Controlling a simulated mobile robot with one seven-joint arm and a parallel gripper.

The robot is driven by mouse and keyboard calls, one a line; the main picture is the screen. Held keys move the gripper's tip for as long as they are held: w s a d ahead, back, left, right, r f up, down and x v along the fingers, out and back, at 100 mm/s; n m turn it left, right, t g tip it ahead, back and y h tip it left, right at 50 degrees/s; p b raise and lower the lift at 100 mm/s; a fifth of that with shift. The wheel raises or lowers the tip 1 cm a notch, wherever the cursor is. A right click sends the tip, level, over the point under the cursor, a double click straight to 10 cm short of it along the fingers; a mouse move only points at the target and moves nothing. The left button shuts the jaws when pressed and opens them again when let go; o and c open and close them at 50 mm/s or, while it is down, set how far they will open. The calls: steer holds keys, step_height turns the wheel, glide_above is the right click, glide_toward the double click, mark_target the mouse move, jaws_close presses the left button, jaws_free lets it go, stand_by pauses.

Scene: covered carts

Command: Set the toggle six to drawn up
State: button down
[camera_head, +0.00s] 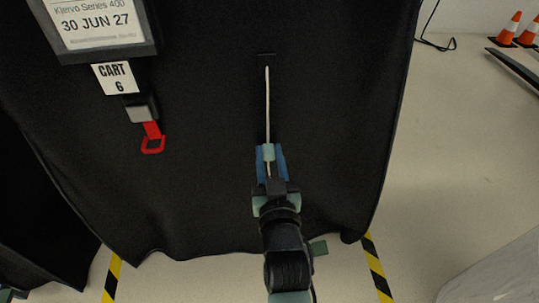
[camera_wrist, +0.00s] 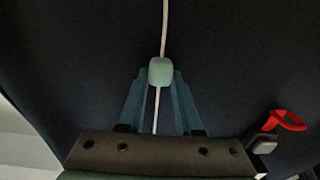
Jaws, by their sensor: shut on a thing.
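The toggle (camera_head: 268,152) is a small pale green bead on a white cord (camera_head: 267,105). The cord hangs down the front of the black cover (camera_head: 200,190) from a short dark slit (camera_head: 266,55). The toggle sits well below the slit, at the cord's lower part. My gripper (camera_head: 270,156) has its blue fingers shut on the toggle, one on each side. In the wrist view the toggle (camera_wrist: 160,71) is between the fingertips, and the cord passes above it and on down between the fingers. The cord's lower end is hidden by my gripper.
A "CART 6" label (camera_head: 116,78) hangs below a framed date card (camera_head: 95,22) at left. Under it is a buckle with a red loop (camera_head: 153,145). Yellow-black floor tape (camera_head: 376,265) flanks the cart. Cones (camera_head: 508,28) stand far right. The floor at right is mostly clear.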

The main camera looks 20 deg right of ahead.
mark_target(267, 104)
step_height(267, 104, up, 10)
steer(key=p, duration=0.8)
steer(key=shift+r+p, duration=0.15)
steer(key=shift+p, duration=0.2)
steer(key=c, duration=0.6)
jaws_free()
steer(key=shift+o, duration=0.2)
steer(key=p+v, duration=0.3)
steer(key=v, duration=1)
